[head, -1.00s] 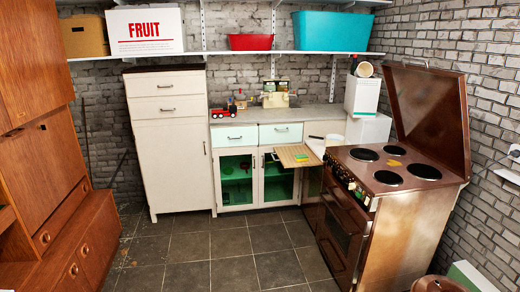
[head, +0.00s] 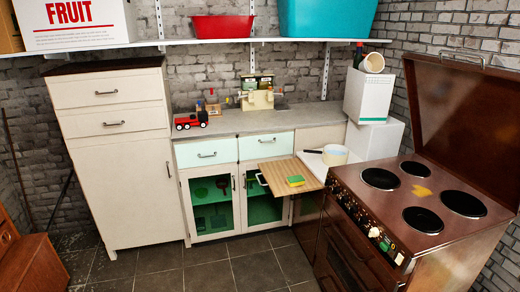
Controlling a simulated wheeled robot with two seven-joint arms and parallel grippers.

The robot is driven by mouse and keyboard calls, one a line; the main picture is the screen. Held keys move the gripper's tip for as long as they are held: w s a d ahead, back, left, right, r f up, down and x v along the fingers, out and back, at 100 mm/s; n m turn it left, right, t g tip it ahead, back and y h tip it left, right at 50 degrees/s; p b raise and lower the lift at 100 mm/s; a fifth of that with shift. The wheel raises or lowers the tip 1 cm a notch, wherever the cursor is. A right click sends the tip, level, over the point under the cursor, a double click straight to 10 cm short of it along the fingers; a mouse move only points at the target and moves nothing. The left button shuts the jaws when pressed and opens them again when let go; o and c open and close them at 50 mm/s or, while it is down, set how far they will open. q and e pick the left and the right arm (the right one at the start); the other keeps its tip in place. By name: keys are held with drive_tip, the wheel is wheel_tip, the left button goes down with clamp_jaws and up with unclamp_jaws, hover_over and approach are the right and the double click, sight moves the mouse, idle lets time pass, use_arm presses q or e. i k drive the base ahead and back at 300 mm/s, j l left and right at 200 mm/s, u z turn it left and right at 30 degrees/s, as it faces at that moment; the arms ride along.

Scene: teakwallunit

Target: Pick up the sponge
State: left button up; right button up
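A small sponge (head: 295,181), yellow with a green top, lies on a pull-out wooden board (head: 282,172). The board sticks out from the cabinet front, left of the brown stove. Neither of my grippers shows in the head view.
The brown stove (head: 420,215) with its raised lid stands close at the right of the board. A pale pan (head: 335,155) with a dark handle sits behind the board. A red toy truck (head: 190,120) is on the grey counter (head: 235,124). The tiled floor (head: 205,277) in front is clear.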

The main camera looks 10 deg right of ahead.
sight(297, 180)
drive_tip(key=i+z, duration=0.15)
drive_tip(key=i, duration=0.25)
drive_tip(key=i+j+z, duration=0.2)
drive_tip(key=i, duration=0.25)
drive_tip(key=i+j+z, duration=0.15)
drive_tip(key=i, duration=0.25)
drive_tip(key=i+j+z, duration=0.2)
drive_tip(key=i, duration=0.2)
